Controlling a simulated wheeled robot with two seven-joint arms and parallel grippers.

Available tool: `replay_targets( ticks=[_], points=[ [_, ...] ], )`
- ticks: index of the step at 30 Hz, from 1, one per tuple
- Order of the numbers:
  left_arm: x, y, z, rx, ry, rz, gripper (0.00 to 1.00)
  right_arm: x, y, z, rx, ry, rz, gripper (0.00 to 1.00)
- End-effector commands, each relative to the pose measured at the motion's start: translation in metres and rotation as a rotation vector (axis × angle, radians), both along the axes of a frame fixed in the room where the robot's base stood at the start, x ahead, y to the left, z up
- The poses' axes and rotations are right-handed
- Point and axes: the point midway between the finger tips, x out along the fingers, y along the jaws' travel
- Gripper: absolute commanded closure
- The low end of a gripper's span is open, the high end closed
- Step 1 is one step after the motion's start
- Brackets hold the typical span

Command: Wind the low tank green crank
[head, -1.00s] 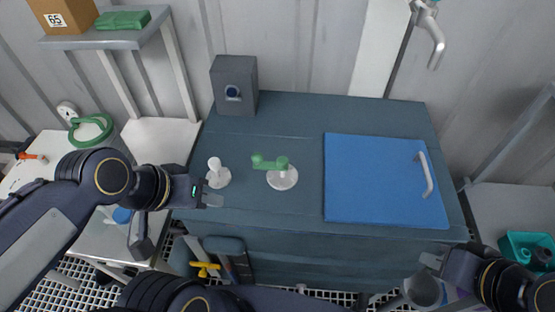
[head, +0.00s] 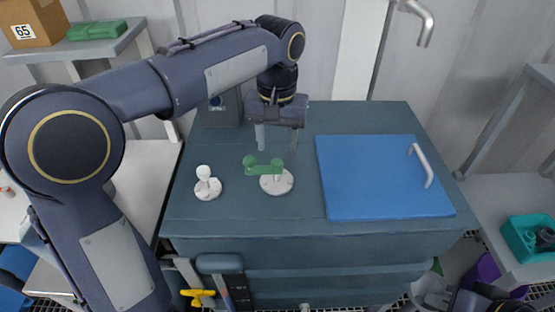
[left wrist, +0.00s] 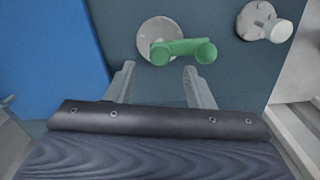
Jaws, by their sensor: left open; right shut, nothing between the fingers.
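The low tank (head: 300,232) is a dark blue-grey box with a flat top. Its green crank (head: 263,167) is a horizontal arm with a knob at its left end, mounted on a round white base (head: 280,184). My left gripper (head: 277,143) is open and empty, pointing down just behind and above the crank. In the left wrist view the crank (left wrist: 180,48) lies just beyond the two fingertips (left wrist: 160,72), apart from them. My right gripper (head: 438,298) is low at the right, partly cut off, away from the tank top.
A white knob (head: 206,184) on a round base stands left of the crank. A blue lid (head: 372,180) with a pale handle (head: 421,166) covers the tank's right side. A grey box (head: 222,110) is at the back left, partly behind my left arm. A yellow valve handle (head: 198,296) is below.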

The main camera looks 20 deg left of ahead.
Motion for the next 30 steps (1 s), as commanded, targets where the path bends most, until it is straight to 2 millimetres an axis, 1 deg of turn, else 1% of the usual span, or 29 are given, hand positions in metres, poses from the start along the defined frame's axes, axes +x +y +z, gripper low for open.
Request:
replay_targets(
  ticks=[1, 3, 6, 9, 13, 20, 30],
  points=[
    [-0.001, 0.000, -0.011, 0.002, 0.004, 0.000, 0.52, 0.000, 0.000, -0.002, 0.000, 0.000, 0.000, 1.00],
    [-0.001, 0.000, -0.022, 0.001, 0.003, 0.000, 0.52, 0.000, 0.000, -0.003, 0.000, 0.000, 0.000, 1.00],
    [-0.001, 0.000, -0.036, 0.001, 0.003, -0.001, 0.52, 0.000, 0.000, -0.003, 0.000, 0.000, 0.000, 1.00],
    [-0.001, 0.000, -0.045, 0.000, 0.002, -0.001, 0.52, 0.000, 0.000, -0.004, 0.000, 0.000, 0.000, 1.00],
    [0.000, 0.000, -0.050, -0.002, 0.000, 0.000, 0.52, 0.000, 0.000, -0.004, 0.000, 0.000, 0.000, 1.00],
    [0.000, 0.000, -0.051, -0.002, 0.000, -0.001, 0.52, 0.000, 0.000, -0.004, 0.000, 0.000, 0.000, 1.00],
    [0.000, 0.000, -0.051, -0.002, 0.000, -0.001, 0.97, 0.000, 0.000, -0.004, 0.000, 0.000, 0.000, 1.00]
  ],
)
